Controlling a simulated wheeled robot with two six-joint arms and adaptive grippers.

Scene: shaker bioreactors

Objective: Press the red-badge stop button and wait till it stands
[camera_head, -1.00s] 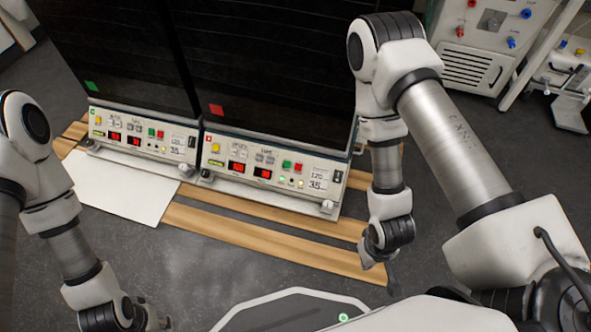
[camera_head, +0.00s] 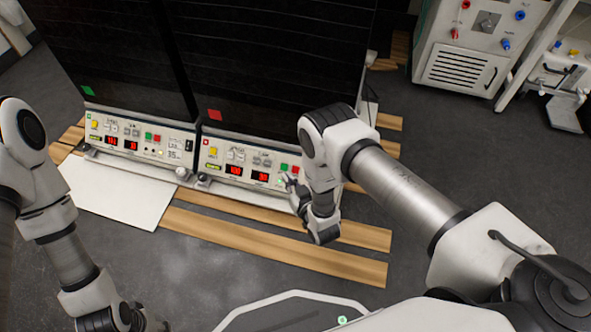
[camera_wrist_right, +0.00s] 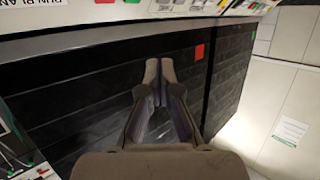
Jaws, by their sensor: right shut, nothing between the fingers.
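The red-badge unit has a dark door with a red badge (camera_head: 215,115) and a light control panel (camera_head: 225,161) below it. On that panel a green button (camera_head: 284,167) sits left of the red stop button (camera_head: 295,169). My right gripper (camera_head: 290,181) is shut and empty just in front of and below these buttons; I cannot tell whether it touches the panel. In the right wrist view its fingertips (camera_wrist_right: 159,66) lie over the dark door, with the red badge (camera_wrist_right: 199,51) to their right. My left gripper (camera_head: 145,321) is partly cut off at the bottom edge.
A green-badge unit with a similar panel (camera_head: 134,139) stands to the left. A white sheet (camera_head: 118,196) and wooden slats (camera_head: 270,244) lie in front. A white machine (camera_head: 478,45) stands at the back right. Grey floor is free in front.

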